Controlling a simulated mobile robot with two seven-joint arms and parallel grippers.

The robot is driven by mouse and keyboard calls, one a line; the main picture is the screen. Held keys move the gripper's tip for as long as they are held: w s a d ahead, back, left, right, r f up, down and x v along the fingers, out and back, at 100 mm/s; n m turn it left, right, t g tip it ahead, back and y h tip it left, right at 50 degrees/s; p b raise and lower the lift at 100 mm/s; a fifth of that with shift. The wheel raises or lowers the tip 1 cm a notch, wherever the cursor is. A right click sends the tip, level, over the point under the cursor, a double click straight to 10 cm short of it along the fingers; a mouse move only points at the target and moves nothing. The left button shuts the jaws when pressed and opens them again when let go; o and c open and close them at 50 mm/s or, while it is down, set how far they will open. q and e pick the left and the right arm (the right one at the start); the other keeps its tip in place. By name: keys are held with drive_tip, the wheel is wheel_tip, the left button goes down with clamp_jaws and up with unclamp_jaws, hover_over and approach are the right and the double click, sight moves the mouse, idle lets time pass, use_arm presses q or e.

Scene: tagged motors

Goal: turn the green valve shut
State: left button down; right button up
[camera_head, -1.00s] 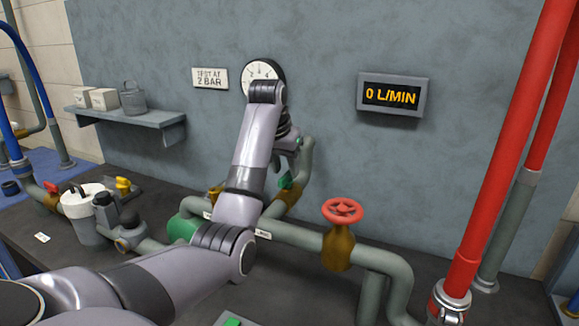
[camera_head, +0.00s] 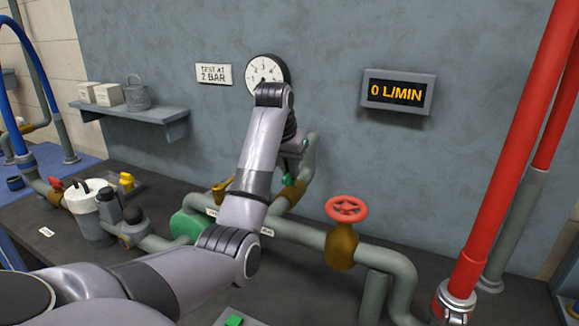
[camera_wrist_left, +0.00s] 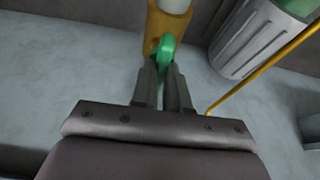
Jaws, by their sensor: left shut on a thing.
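The green valve shows as a small green handle (camera_head: 288,180) on a brass body at the back pipe, partly hidden by my left arm. In the left wrist view the green handle (camera_wrist_left: 165,46) stands on the brass valve body (camera_wrist_left: 156,28), under a pale pipe. My left gripper (camera_wrist_left: 166,70) has its two fingers close together on the handle's lower part. In the head view the left gripper (camera_head: 290,168) is small and partly covered by my wrist. My right gripper is in neither view.
A red handwheel (camera_head: 346,208) sits on the front pipe, right of my arm. A round gauge (camera_head: 266,74) and a display reading 0 L/MIN (camera_head: 398,92) are on the wall. A finned grey cylinder (camera_wrist_left: 245,40) and a yellow rod (camera_wrist_left: 260,68) lie right in the wrist view.

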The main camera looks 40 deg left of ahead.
use_arm(q)
drive_tip(key=n+g+y, duration=0.1)
drive_tip(key=n, duration=0.3)
drive_tip(key=shift+w+d, duration=0.1)
drive_tip(key=shift+d, duration=0.05)
drive_tip(key=n, duration=0.2)
drive_tip(key=n+g+y, duration=0.1)
drive_tip(key=n, duration=0.1)
drive_tip(key=shift+w+r+n+y, duration=0.1)
drive_tip(key=shift+n+y, duration=0.2)
drive_tip(key=shift+n, duration=0.1)
drive_tip(key=n+g, duration=0.2)
drive_tip(key=n, duration=0.2)
drive_tip(key=shift+w+d+n, duration=0.1)
drive_tip(key=shift+w+n, duration=0.05)
drive_tip(key=shift+n, duration=0.15)
drive_tip(key=shift+n+g, duration=0.8)
drive_tip(key=shift+n, duration=1.2)
drive_tip(key=c, duration=1.1)
unclamp_jaws()
